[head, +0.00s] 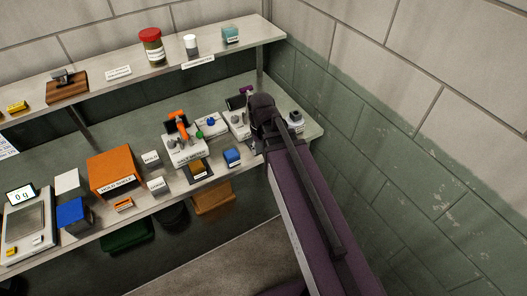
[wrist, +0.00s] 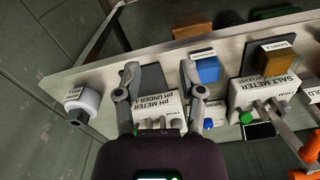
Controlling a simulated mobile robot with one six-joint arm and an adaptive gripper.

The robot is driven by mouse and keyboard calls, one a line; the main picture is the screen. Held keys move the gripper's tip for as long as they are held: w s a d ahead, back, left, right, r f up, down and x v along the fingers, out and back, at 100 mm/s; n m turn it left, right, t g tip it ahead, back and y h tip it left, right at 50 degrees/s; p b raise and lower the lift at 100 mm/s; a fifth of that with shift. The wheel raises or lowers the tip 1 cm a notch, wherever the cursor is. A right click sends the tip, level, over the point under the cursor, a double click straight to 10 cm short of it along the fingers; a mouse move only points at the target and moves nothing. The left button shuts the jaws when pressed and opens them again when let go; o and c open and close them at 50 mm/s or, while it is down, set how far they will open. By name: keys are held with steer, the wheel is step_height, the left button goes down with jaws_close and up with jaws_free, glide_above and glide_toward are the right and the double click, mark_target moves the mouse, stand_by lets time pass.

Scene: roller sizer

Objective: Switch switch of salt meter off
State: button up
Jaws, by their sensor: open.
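The salt meter (wrist: 265,92) is a white box at the right in the wrist view, its lettering upside down. Grey posts or knobs stand on its front beside a "TRIM" label; I cannot tell which is its switch or how it is set. In the head view the salt meter (head: 185,150) sits mid-shelf with an orange part above it. My gripper (wrist: 160,70) is open and empty, its two fingers over the pH meter (wrist: 160,107), to one side of the salt meter. In the head view my gripper's dark wrist hides its fingertips.
A blue block (wrist: 206,69) and a brown sample block (wrist: 274,62) stand by the meters. An orange-handled item (wrist: 308,150) rises right of the salt meter. A wall (head: 400,110) is close on the right.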

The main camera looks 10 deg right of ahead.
steer(key=shift+s+d+f, duration=0.1)
steer(key=shift+s+d, duration=0.2)
steer(key=shift+s, duration=0.2)
steer(key=s, duration=0.1)
steer(key=s+d, duration=0.1)
steer(key=s, duration=0.1)
steer(key=shift+d+f+m+b, duration=0.25)
steer(key=shift+f+m+b, duration=0.05)
steer(key=shift+m+b, duration=0.1)
